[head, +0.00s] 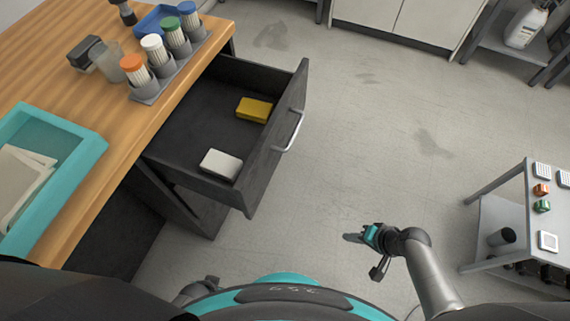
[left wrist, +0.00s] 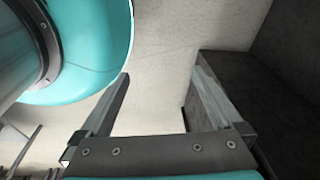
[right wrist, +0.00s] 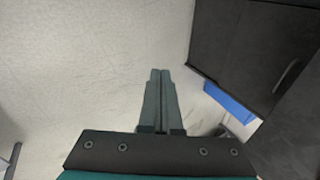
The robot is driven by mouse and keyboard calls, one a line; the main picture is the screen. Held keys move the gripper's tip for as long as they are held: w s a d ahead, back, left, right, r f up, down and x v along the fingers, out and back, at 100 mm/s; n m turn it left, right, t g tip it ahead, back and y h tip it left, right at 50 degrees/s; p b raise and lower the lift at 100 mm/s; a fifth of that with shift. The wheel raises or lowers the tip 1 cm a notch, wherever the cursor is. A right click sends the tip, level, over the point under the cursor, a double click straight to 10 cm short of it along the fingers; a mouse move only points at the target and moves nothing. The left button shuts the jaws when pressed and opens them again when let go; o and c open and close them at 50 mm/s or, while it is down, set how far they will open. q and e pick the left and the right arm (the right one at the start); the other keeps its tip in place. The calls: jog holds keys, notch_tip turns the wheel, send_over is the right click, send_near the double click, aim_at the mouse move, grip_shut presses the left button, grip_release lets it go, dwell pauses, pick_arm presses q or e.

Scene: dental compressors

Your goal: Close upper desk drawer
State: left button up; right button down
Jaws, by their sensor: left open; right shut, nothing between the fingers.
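The upper desk drawer (head: 205,125) is pulled far out of the wooden-topped desk (head: 62,50) in the head view. It is black, with a silver handle (head: 290,131) on its front panel. A yellow block (head: 254,110) and a white block (head: 220,165) lie inside. My right gripper (head: 362,240) is in front of the drawer, to its lower right, apart from the handle. Its fingers are together and empty in the right wrist view (right wrist: 159,100). My left gripper shows in the left wrist view (left wrist: 160,105), with its fingers apart and nothing between them.
A teal tray (head: 88,150) with papers and a grey rack (head: 172,68) of colored-cap containers stand on the desk. A small grey cart (head: 490,215) with switches stands at the right. Bare floor (head: 380,120) lies between the drawer and the cart.

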jog(key=w+a+r+t+y+b, duration=0.1)
jog(key=w+a+r+y+b, duration=0.2)
jog(key=w+r, duration=0.4)
pick_arm(q)
notch_tip(320, 180, down, 5)
jog(key=w+b, duration=0.3)
pick_arm(e)
jog(key=n+y, duration=0.1)
jog(key=y, duration=0.5)
send_near(272, 157)
jog(key=shift+t, duration=0.3)
jog(key=b+x, duration=0.1)
jog(key=x, duration=0.2)
jog(key=b+x, duration=0.1)
jog(key=x, duration=0.1)
jog(key=shift+s+a+f, duration=0.15)
jog(key=shift+a+f, duration=0.1)
jog(key=shift+a, duration=0.1)
pick_arm(q)
jog(key=w+d+r, duration=0.2)
jog(key=w+r, duration=0.2)
jog(key=shift+d+b, duration=0.2)
jog(key=shift+b, duration=0.1)
pick_arm(e)
jog(key=shift+a, duration=0.35)
